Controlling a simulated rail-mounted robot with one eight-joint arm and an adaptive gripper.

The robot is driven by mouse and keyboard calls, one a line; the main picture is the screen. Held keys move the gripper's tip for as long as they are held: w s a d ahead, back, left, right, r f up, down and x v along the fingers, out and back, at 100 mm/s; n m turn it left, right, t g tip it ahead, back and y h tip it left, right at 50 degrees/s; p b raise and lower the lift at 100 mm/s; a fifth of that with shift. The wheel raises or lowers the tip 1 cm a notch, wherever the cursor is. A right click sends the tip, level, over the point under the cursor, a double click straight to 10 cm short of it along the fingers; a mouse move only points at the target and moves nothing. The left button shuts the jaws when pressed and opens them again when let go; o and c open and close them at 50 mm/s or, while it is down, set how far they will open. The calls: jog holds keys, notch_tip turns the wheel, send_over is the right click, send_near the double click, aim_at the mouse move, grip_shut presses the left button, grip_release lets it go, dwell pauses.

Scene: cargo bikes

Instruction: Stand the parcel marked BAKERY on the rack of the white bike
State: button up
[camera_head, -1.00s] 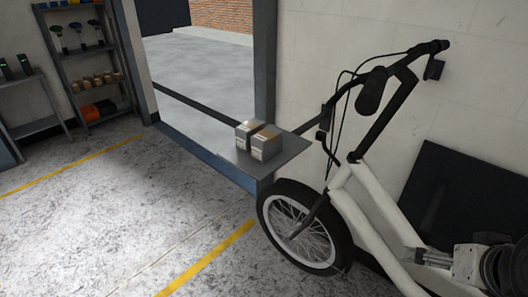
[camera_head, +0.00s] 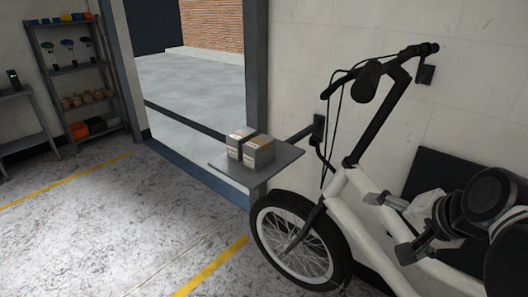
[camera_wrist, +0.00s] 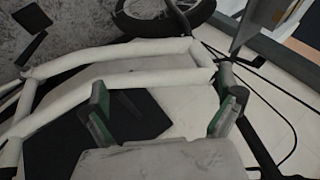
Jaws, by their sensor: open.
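Two boxy grey-brown parcels, a left one (camera_head: 238,140) and a right one (camera_head: 259,151), stand side by side on a flat grey plate (camera_head: 282,160). Their markings are too small to read, so I cannot tell which says BAKERY. The white bike (camera_head: 352,210) stands along the wall; the plate appears above and in front of its front wheel, but I cannot tell what supports it. My gripper (camera_head: 388,223) is open and empty over the bike's frame, right of the parcels. In the wrist view, my gripper (camera_wrist: 163,108) has its fingers apart above the white frame tubes (camera_wrist: 120,65).
The handlebar (camera_head: 400,62) and black cables rise between my gripper and the parcels. A doorway post (camera_head: 257,90) stands behind the plate. A shelf unit (camera_head: 80,75) with helmets and small goods is at the far left. The floor (camera_head: 110,220) in front is clear.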

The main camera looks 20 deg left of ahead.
jog(key=w+a+m+y, duration=0.5)
jog(key=w+a+m, duration=0.3)
jog(key=w+a, duration=0.5)
jog(key=m+g+y, duration=0.1)
jog(key=m+y, duration=0.4)
jog(key=m, duration=0.4)
send_near(266, 156)
jog(key=s+d+f, duration=0.2)
jog(key=d, duration=0.2)
jog(key=w+a, duration=0.1)
jog(key=a, duration=0.2)
jog(key=w+a, duration=0.2)
jog(key=a, duration=0.2)
jog(key=w+a, duration=0.1)
jog(key=a, duration=0.2)
jog(key=shift+w+a, duration=0.2)
jog(key=shift+w, duration=0.15)
jog(key=x, duration=0.6)
jog(key=shift+r, duration=0.1)
jog(key=shift+d, duration=0.1)
jog(key=c, duration=1.2)
jog(key=shift+r, duration=0.1)
jog(key=shift+c, duration=0.9)
jog(key=shift+r, duration=0.1)
